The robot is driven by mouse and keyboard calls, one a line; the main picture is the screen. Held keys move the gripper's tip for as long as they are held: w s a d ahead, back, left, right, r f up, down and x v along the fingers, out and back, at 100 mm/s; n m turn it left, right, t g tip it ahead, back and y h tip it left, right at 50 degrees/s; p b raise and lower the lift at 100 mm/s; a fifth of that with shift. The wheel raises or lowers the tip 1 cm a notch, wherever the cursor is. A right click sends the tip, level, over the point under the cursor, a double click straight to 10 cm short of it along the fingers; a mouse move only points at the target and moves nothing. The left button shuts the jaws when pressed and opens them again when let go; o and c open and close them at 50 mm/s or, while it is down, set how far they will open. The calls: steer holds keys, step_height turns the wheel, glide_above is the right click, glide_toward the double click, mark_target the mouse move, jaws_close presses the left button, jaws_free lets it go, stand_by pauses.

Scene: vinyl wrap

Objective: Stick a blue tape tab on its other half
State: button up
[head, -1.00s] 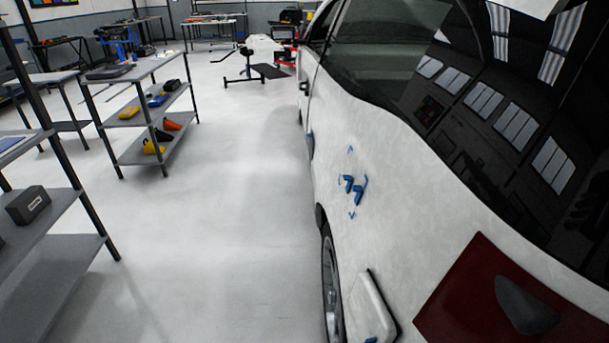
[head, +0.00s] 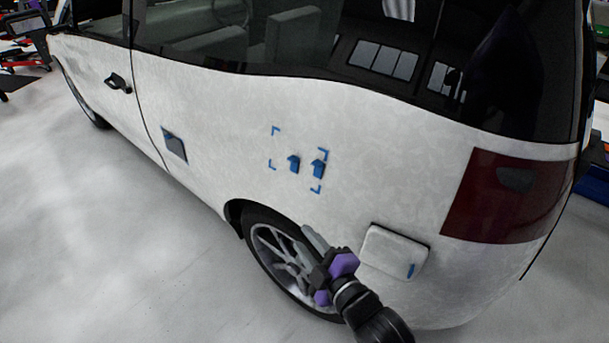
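Two small blue tape tabs, a left one (head: 293,163) and a right one (head: 319,168), stand side by side on the car's white rear side panel (head: 400,150). Blue corner marks (head: 276,131) frame them. A narrow blue strip (head: 410,270) sits on the pale fuel-flap cover (head: 394,251), low and to the right. My gripper (head: 298,249), dark with purple parts, is below the tabs, in front of the rear wheel. Its grey fingers look spread and empty, though the lower one blends with the wheel. It is apart from the tabs.
The rear wheel (head: 270,253) is behind my gripper. A dark grey square patch (head: 174,146) is on the panel to the left. The red tail light (head: 500,197) is at the right. The floor (head: 90,230) left of the car is clear.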

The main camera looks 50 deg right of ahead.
mark_target(293, 162)
steer(key=w+d+r+h, duration=0.1)
steer(key=w+d, duration=0.3)
steer(key=w, duration=0.1)
steer(key=w+d+r+n+p, duration=0.1)
steer(key=w+d+r, duration=0.1)
steer(key=w+d, duration=0.2)
steer(key=w+d+r+n+h+p, duration=0.1)
steer(key=w+d+r, duration=0.1)
steer(key=w+d, duration=0.3)
steer(key=shift+w+g+h, duration=0.3)
steer(key=shift+w, duration=0.45)
jaws_close()
steer(key=shift+a+r, duration=0.15)
steer(key=shift+a, duration=0.55)
stand_by(1.3)
steer(key=a+r+b, duration=0.1)
steer(key=a+b, duration=0.1)
steer(key=a, duration=0.4)
steer(key=shift+s+a+r, duration=0.3)
steer(key=shift+a, duration=0.05)
stand_by(0.8)
